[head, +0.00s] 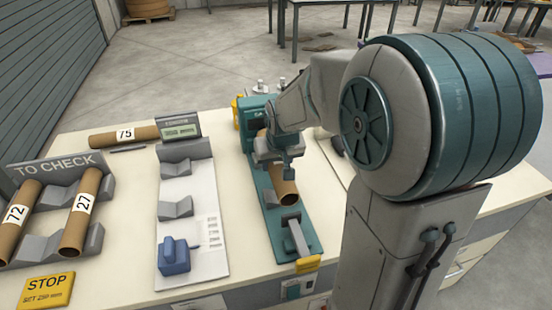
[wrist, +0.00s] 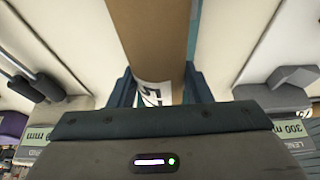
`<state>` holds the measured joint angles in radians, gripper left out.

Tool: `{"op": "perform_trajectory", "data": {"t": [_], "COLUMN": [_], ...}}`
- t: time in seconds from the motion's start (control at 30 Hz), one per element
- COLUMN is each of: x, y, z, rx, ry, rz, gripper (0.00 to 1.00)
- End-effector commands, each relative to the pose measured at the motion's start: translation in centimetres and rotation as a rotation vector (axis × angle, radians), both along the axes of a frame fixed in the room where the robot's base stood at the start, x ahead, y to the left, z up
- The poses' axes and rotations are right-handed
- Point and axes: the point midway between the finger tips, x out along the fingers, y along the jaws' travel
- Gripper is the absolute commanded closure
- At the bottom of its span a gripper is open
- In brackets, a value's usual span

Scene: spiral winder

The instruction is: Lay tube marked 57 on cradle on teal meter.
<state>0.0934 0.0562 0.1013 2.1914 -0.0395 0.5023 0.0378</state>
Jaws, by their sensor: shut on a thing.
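My gripper (head: 277,163) is shut on a brown cardboard tube (head: 284,190). In the wrist view the tube (wrist: 150,35) runs between the two blue fingers, and a white label (wrist: 155,93) on it is partly hidden; its digits look like 57. The teal meter (head: 272,222) is a long teal base with a teal housing at its far end and a grey block towards its near end. The tube is over this base, roughly in line with it.
A white-based device (head: 200,222) with grey cradles and a display stands to the left. Tube 75 (head: 124,136) lies behind it. The TO CHECK rack (head: 92,240) holds tube 72 (head: 16,218) and tube 27 (head: 80,214). A yellow STOP sign (head: 46,291) is at the front left.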

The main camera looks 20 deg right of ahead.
Motion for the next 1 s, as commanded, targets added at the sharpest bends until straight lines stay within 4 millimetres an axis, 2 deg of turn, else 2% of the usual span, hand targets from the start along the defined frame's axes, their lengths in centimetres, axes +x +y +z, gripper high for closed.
{"op": "perform_trajectory", "data": {"t": [0.03, 0.1, 0.3, 0.7, 0.73, 0.8, 1.0], "x": [0.0, 0.0, 0.0, 0.0, 0.0, 0.0, 0.0], "y": [0.0, 0.1, 0.1, 0.1, 0.1, 0.1, 0.1], "z": [-1.1, -2.1, -3.9, -4.3, -4.3, -4.3, -4.3], "rx": [0.000, 0.001, 0.000, 0.000, 0.000, 0.000, 0.000], "ry": [0.000, 0.000, 0.000, -0.001, -0.001, -0.001, -0.001], "rz": [0.001, 0.001, 0.002, 0.002, 0.002, 0.002, 0.002], "gripper": [0.79, 0.79, 0.79, 0.79, 0.50, 0.30, 0.30]}}
